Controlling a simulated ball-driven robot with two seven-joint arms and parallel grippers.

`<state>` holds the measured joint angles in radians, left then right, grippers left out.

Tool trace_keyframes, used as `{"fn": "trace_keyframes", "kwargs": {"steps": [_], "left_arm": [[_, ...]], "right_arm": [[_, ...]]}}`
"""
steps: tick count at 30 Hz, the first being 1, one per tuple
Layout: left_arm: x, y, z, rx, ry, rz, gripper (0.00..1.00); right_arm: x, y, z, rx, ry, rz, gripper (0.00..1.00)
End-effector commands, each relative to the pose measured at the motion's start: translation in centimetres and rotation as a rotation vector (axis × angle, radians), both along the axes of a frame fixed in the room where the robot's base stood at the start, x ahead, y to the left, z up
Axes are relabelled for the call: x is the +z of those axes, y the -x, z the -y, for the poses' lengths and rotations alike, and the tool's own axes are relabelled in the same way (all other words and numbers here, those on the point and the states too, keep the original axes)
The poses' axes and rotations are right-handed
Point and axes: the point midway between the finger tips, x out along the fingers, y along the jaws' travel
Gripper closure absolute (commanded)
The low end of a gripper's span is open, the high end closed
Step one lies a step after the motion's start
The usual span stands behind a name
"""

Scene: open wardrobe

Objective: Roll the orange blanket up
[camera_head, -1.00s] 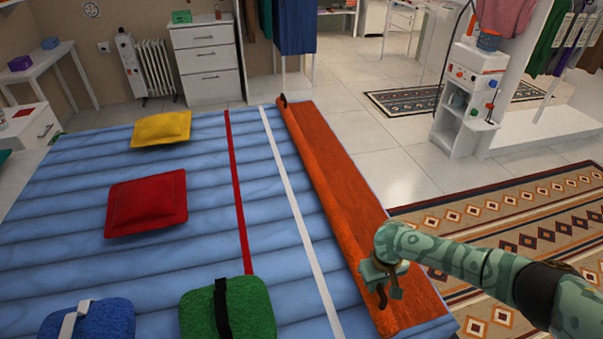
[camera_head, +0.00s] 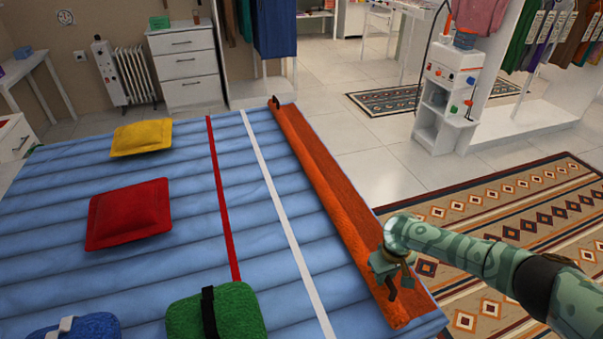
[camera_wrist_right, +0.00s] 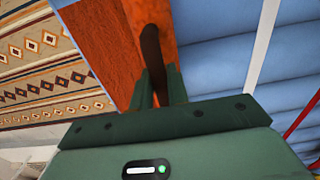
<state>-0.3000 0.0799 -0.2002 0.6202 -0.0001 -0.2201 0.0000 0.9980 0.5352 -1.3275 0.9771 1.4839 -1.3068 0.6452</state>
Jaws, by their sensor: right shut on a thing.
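The orange blanket (camera_head: 335,190) lies along the right side of the blue quilted mattress (camera_head: 190,260). Its left part is a raised, rounded roll running lengthwise, with a narrow flat strip to the right. A dark curved handle (camera_head: 274,102) shows at the roll's far end. My right gripper (camera_head: 390,283) is at the near end of the roll, shut on a second dark handle. In the right wrist view this dark handle (camera_wrist_right: 151,50) stands between the fingers (camera_wrist_right: 158,88), over the orange cloth. My left gripper is not in view.
A white line (camera_head: 284,215) and a red line (camera_head: 221,190) run along the mattress, left of the blanket. Red (camera_head: 129,213), yellow (camera_head: 142,137) and green (camera_head: 216,312) cushions lie farther left. A patterned rug (camera_head: 500,235) covers the floor to the right.

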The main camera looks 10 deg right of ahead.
Motion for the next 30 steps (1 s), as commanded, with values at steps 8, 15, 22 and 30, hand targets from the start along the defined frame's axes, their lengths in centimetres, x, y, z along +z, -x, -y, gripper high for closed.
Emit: {"fn": "trace_keyframes", "kwargs": {"steps": [8, 15, 22, 30], "left_arm": [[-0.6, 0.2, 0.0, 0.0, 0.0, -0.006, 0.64], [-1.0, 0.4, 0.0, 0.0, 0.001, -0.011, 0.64], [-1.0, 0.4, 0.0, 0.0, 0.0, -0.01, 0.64], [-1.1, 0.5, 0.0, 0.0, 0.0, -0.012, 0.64]], "right_arm": [[-0.2, -0.5, 3.2, -0.003, 0.004, -0.003, 0.96], [-0.2, -0.9, 5.2, -0.001, 0.003, -0.004, 0.96], [-0.1, -0.9, 5.5, 0.0, 0.002, -0.003, 0.96], [-0.2, -1.0, 5.8, -0.001, 0.003, -0.004, 0.96]]}}
